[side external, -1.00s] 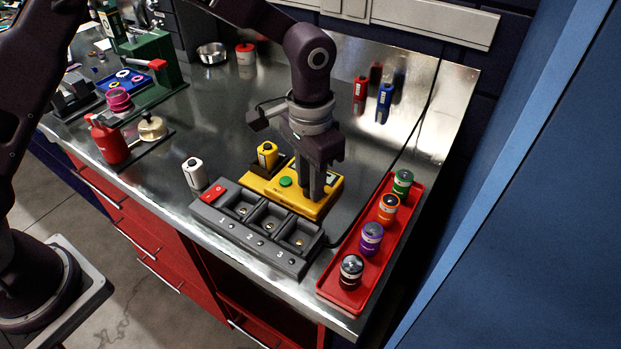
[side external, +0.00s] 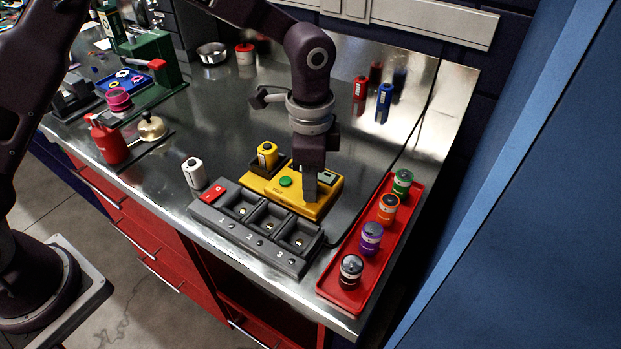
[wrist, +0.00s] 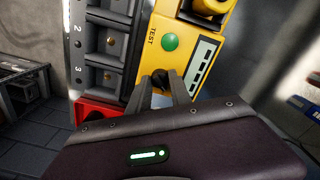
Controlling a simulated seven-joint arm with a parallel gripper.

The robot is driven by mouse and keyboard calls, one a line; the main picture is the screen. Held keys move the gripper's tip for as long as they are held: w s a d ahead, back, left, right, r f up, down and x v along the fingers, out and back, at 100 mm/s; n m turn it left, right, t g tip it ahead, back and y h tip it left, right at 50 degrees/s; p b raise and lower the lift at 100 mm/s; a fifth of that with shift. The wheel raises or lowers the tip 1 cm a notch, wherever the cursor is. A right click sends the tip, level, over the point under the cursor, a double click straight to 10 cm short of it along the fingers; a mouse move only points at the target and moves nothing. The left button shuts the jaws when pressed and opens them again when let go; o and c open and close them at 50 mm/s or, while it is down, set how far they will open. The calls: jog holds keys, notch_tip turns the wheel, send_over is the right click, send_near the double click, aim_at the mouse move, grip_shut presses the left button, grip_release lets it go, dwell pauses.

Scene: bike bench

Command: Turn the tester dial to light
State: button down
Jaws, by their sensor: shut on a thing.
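The yellow tester (side external: 290,189) sits on the metal bench behind the grey charger block. It has a green button (side external: 285,182) and a small display (side external: 326,177); the wrist view also shows the green button (wrist: 170,42) and the display (wrist: 201,62). My gripper (side external: 309,196) points down onto the right part of the tester. In the wrist view its fingers (wrist: 164,80) are shut on a small dark dial (wrist: 161,78) on the tester's face. The fingers mostly hide the dial, so its setting cannot be read. A yellow battery (side external: 267,155) stands in a holder at the tester's left end.
The grey block (side external: 258,234) has empty numbered bays and a red switch (side external: 212,193). A white battery (side external: 194,172) stands to its left. A red tray (side external: 336,290) with several coloured cells lies to the right.

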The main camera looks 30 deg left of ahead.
jog(key=shift+m, duration=2.3)
jog(key=c, duration=1.2)
grip_release()
jog(key=shift+o, duration=0.2)
notch_tip(320, 180, up, 7)
jog(key=shift+r, duration=0.1)
